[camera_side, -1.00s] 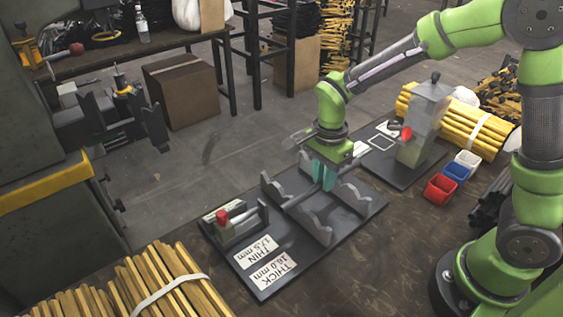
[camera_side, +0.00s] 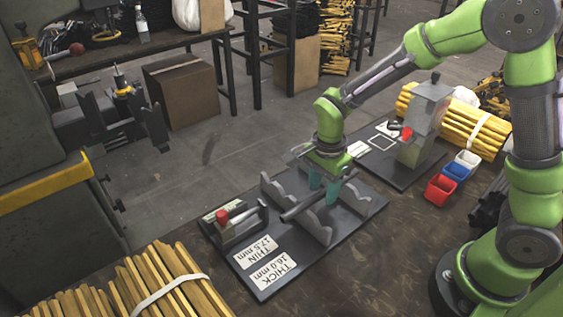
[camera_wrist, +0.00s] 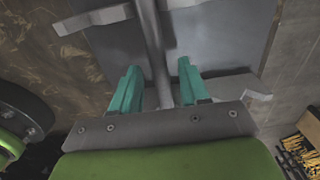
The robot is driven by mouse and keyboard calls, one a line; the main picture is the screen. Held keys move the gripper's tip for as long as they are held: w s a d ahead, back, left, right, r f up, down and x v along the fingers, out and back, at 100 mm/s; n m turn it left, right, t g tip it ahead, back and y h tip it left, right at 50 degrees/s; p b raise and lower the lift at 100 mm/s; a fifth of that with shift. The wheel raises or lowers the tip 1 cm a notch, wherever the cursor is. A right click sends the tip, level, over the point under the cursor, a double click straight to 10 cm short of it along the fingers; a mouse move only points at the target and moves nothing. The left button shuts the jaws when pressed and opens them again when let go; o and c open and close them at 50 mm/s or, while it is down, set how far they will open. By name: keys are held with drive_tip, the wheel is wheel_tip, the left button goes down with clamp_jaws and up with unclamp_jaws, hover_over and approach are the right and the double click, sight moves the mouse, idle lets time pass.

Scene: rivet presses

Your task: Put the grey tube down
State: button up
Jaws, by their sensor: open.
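The grey tube (camera_side: 299,209) lies across the notched grey supports on the dark board (camera_side: 365,213), with its near-left end sticking out in the side view. It also shows in the wrist view (camera_wrist: 156,45), running lengthwise between the fingers. My gripper (camera_side: 324,190) is open, its two teal fingers on either side of the tube, low over the board. In the wrist view the fingertips (camera_wrist: 158,68) stand apart with visible gaps to the tube. The tube's far end is hidden behind my gripper in the side view.
A small red-ended clamp gauge (camera_side: 235,222) and labels "THIN 17.5 mm" and "THICK 16.0 mm" (camera_side: 262,260) sit on the board. Behind is a second board with a grey device (camera_side: 422,125). Red (camera_side: 440,189), blue and white bins stand right. Yellow bundles (camera_side: 160,285) are front left.

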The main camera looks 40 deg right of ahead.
sight(323, 190)
drive_tip(key=shift+r, duration=0.1)
wheel_tip(323, 190, up, 12)
drive_tip(key=s+d+r+n+t+y, duration=0.1)
drive_tip(key=s+d+r+n+t, duration=0.1)
drive_tip(key=s+n, duration=0.4)
drive_tip(key=s+d+r+n+t+y, duration=0.1)
drive_tip(key=s+r+n+t, duration=0.3)
drive_tip(key=n, duration=0.4)
drive_tip(key=shift+s+d+r+t, duration=0.35)
drive_tip(key=shift+s+t, duration=0.25)
drive_tip(key=shift+s, duration=0.4)
